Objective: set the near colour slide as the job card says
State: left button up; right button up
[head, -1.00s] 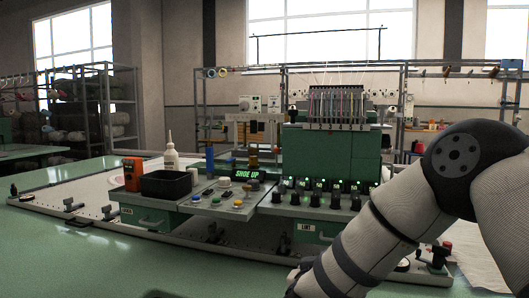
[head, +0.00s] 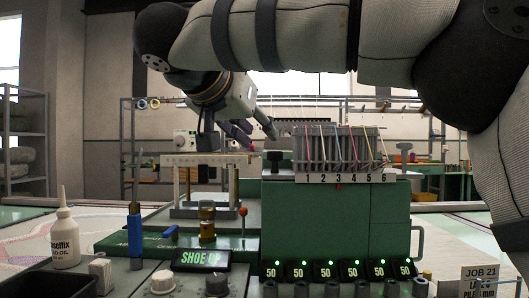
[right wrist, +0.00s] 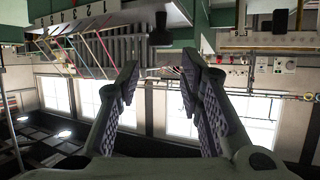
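The near colour slide (head: 345,160) is a grey rack with coloured threads and a strip numbered 1 to 6, on top of the green machine head. A small red mark shows below the 3. A black knob (head: 275,158) stands at its left end. My right gripper (head: 254,128) is open and empty, above and left of the knob. In the right wrist view, the fingers (right wrist: 161,72) are spread and a black knob (right wrist: 160,28) shows beyond the gap, not touched. The job card (head: 480,283) reads JOB 21; its lower lines are partly cut off. My left gripper is not in view.
A pale scaled rail (head: 205,159) stands left of the machine head. Below are a SHOE UP display (head: 200,259), several dials reading 50, a blue-handled tool (head: 134,225) and a white bottle (head: 65,238). My right arm crosses the top of the view.

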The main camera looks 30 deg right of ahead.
aim_at(275, 152)
jog(key=x, duration=1)
jog(key=shift+w+f, duration=0.1)
jog(key=shift+f, duration=0.1)
